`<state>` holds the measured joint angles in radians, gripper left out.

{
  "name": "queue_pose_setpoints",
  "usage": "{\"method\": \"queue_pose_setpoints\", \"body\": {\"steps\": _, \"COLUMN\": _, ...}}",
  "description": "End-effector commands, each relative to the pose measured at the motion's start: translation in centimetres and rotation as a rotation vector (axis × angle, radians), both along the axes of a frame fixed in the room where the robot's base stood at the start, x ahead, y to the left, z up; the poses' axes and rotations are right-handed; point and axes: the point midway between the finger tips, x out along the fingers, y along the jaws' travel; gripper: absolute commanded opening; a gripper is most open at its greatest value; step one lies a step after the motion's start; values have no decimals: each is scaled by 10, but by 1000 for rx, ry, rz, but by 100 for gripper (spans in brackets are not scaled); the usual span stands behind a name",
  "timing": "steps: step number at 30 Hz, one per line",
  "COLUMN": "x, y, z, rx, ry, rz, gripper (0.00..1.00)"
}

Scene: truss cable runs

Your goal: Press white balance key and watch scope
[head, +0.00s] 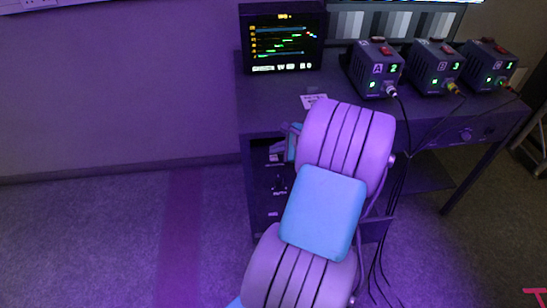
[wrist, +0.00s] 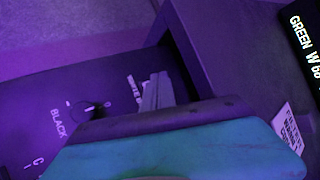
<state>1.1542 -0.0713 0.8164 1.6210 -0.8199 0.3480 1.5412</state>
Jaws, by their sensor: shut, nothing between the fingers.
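The scope (head: 282,38), a dark screen with coloured traces and a line of white text, stands at the desk's back left. Its corner (wrist: 308,45) shows in the wrist view, reading "GREEN W 6…", cut off. A dark control panel (head: 270,200) is at the desk's left front. In the wrist view the panel (wrist: 40,105) bears a knob labelled BLACK and a partly covered label that seems to read WHITE. My gripper (wrist: 157,90) is shut and empty over the panel beside that label. The white balance key itself is hidden; I cannot tell contact.
Camera boxes A (head: 376,70), B (head: 437,66) and C (head: 488,64) stand on the desk (head: 270,100), with cables hanging down its front. A monitor with grey bars (head: 390,24) is behind them. A paper label (head: 314,101) lies on the desktop. Floor at left is clear.

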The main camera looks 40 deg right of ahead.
Motion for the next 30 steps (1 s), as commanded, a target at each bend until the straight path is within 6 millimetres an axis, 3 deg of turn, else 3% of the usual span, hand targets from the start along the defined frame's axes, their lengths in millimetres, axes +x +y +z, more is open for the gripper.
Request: {"method": "queue_pose_setpoints", "body": {"steps": 30, "x": 0, "y": 0, "z": -9, "rx": 0, "ry": 0, "rz": 0, "gripper": 0}}
